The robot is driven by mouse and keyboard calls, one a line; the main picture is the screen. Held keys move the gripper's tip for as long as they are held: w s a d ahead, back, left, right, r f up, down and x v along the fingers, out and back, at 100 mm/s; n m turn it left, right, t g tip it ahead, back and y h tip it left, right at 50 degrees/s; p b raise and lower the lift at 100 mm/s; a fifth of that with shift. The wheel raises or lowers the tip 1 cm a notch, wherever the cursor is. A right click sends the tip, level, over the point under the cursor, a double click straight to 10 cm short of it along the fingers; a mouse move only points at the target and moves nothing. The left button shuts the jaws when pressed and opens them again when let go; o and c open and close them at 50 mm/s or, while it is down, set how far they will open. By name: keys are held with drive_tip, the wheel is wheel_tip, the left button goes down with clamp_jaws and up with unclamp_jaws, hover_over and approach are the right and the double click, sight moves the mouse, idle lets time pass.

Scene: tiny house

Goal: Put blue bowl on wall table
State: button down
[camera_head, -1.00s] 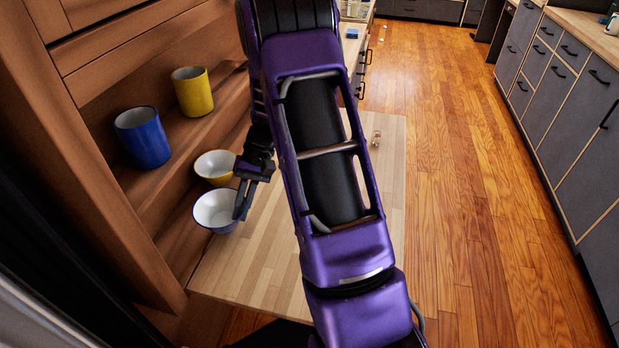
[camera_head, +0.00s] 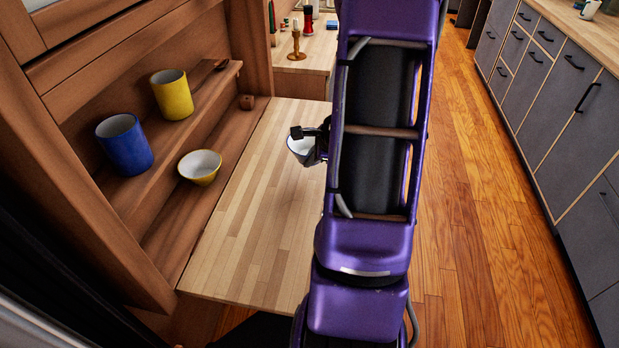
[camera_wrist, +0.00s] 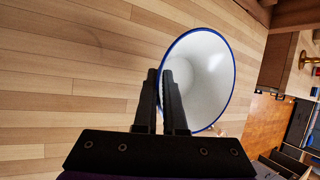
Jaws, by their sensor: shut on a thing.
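The blue bowl (camera_head: 300,148), white inside with a blue rim, is over the wooden wall table (camera_head: 250,230), near its right side. My gripper (camera_head: 308,140) is shut on the bowl's rim. In the wrist view, the fingers of my gripper (camera_wrist: 172,78) meet at the left edge of the blue bowl (camera_wrist: 208,70), which is empty, and the table's planks (camera_wrist: 70,70) lie behind it. I cannot tell how far the bowl is above the table. My purple arm hides the table's right part in the head view.
A yellow bowl (camera_head: 200,167) is on the lower shelf. A blue cup (camera_head: 125,145) and a yellow cup (camera_head: 172,95) stand on the shelf above. A counter with a candle holder (camera_head: 296,42) is beyond the table. The table's left and near parts are clear.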

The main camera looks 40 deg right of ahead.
drive_tip(key=shift+w+f+b, duration=0.1)
drive_tip(key=shift+f+b, duration=1)
drive_tip(key=shift+f, duration=2)
drive_tip(key=shift+f, duration=0.15)
drive_tip(key=c, duration=1.3)
unclamp_jaws()
drive_tip(key=shift+o, duration=0.2)
drive_tip(key=shift+r, duration=0.35)
drive_tip(key=p+v, duration=0.3)
drive_tip(key=v, duration=0.8)
drive_tip(key=shift+s+r+p, duration=0.2)
drive_tip(key=shift+s+p, duration=0.1)
drive_tip(key=shift+s, duration=0.05)
drive_tip(key=shift+a, duration=0.1)
